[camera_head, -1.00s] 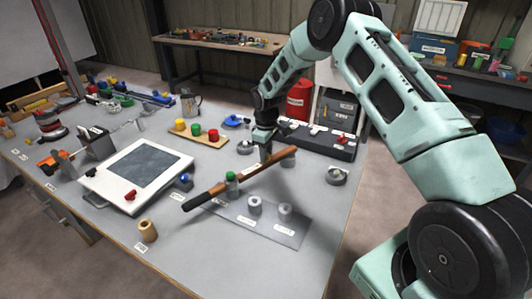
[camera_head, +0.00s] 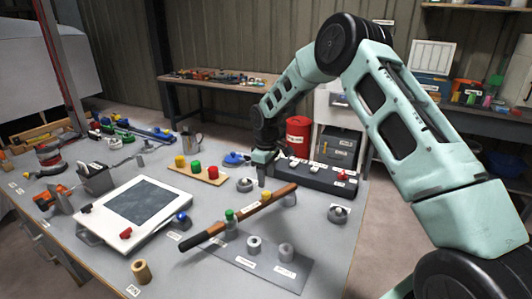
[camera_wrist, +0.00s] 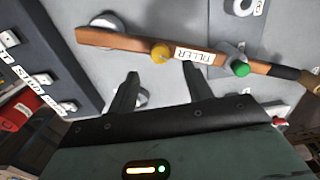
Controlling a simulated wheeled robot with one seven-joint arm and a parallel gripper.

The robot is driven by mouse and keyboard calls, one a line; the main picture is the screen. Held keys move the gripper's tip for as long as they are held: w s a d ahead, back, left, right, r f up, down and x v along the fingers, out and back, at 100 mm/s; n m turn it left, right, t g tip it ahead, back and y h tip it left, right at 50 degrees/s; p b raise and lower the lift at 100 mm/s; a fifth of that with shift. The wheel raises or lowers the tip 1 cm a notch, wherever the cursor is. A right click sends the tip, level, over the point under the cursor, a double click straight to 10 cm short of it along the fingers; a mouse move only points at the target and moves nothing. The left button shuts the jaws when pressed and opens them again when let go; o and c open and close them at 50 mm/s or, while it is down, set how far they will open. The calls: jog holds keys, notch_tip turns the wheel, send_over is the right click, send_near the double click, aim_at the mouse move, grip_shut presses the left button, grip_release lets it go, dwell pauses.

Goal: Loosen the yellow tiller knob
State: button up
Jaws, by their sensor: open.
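The tiller (camera_head: 245,212) is a long brown wooden bar with a dark grip, lying diagonally over the front of the workbench. Its yellow knob (camera_head: 266,197) sits toward the far end, and a green knob (camera_head: 230,215) sits nearer the dark grip. In the wrist view the yellow knob (camera_wrist: 160,54) is just beyond my fingertips, roughly in line with the gap between them, beside the "TILLER" label. The green knob (camera_wrist: 240,68) is to its right. My gripper (camera_wrist: 160,72) is open and empty. In the head view my gripper (camera_head: 262,182) hangs just behind the yellow knob.
A wooden strip with yellow, green and red knobs (camera_head: 203,174) lies behind the tiller. A white framed panel (camera_head: 100,212) with red and blue knobs stands left. A dark labelled box (camera_head: 310,178) is behind right. Grey round mounts (camera_head: 338,213) stand around the tiller.

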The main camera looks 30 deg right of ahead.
aim_at(266, 193)
notch_tip(266, 193, up, 11)
jog(key=b, duration=0.1)
jog(key=shift+r+b, duration=0.15)
jog(key=shift+b, duration=0.15)
jog(key=s+a+r, duration=0.3)
jog(key=s+a, duration=1.3)
jog(key=a, duration=0.3)
jog(key=s+a+f, duration=0.1)
jog(key=s, duration=1.2)
jog(key=s+a+f, duration=0.1)
jog(key=s+a, duration=0.1)
jog(key=s, duration=1)
jog(key=shift+s+a+f+n+y, duration=0.15)
jog(key=shift+s+a+n+y, duration=0.15)
jog(key=shift+s+n, duration=0.1)
